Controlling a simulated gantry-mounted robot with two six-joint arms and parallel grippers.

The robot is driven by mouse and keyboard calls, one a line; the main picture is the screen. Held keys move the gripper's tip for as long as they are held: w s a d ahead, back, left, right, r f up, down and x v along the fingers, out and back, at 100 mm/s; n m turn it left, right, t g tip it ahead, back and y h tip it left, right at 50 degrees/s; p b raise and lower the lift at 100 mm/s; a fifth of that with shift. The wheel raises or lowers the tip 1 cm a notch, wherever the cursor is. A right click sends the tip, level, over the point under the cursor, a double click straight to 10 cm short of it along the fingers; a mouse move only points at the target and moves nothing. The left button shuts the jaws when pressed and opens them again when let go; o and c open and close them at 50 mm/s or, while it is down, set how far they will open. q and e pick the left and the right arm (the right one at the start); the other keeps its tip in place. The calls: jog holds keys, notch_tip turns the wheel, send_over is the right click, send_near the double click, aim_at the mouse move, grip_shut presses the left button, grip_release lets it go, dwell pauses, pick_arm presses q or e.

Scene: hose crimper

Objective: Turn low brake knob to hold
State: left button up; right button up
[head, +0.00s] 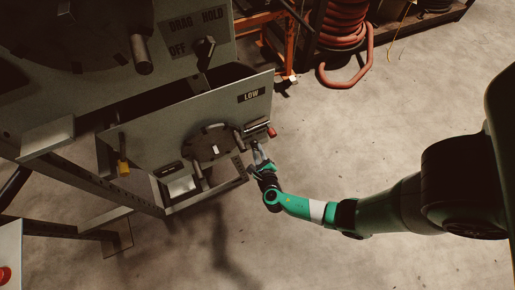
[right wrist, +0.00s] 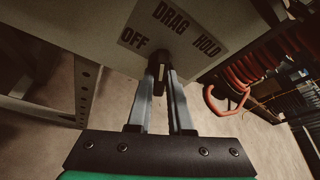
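The low brake knob (right wrist: 163,58) is a small dark knob on a pale panel in the right wrist view. OFF is to its left, DRAG above it and HOLD to its right. Its exact setting is hard to read. My right gripper (right wrist: 162,72) has its fingertips on both sides of the knob, close against it, and looks shut on it. In the head view my right gripper (head: 257,150) is at the right end of the lower panel (head: 140,145) marked LOW, and hides the knob there. My left gripper is not in view.
An upper panel with its own black knob (head: 206,52) and OFF, DRAG, HOLD labels stands above the LOW panel. A dark round plate (head: 214,148) with handles and a red-tipped part (head: 271,132) are close to my gripper. A red hose coil (head: 342,30) stands behind. Floor at right is clear.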

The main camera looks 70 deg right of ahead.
jog(key=shift+m, duration=0.3)
grip_shut()
jog(key=shift+s+d+m+t+y+b, duration=0.1)
jog(key=shift+m+t+y+b, duration=0.1)
jog(key=shift+m+t+y, duration=0.75)
jog(key=shift+s+d+m+t+y+b, duration=0.15)
jog(key=shift+m+t+y, duration=0.2)
jog(key=shift+m, duration=1.15)
jog(key=shift+w+a+m+t+y+b, duration=0.15)
jog(key=shift+m+t+y, duration=0.45)
jog(key=shift+m, duration=0.65)
jog(key=shift+s+d, duration=0.1)
jog(key=o, duration=0.7)
grip_release()
jog(key=shift+d, duration=0.1)
jog(key=shift+o, duration=0.2)
jog(key=shift+w, duration=0.2)
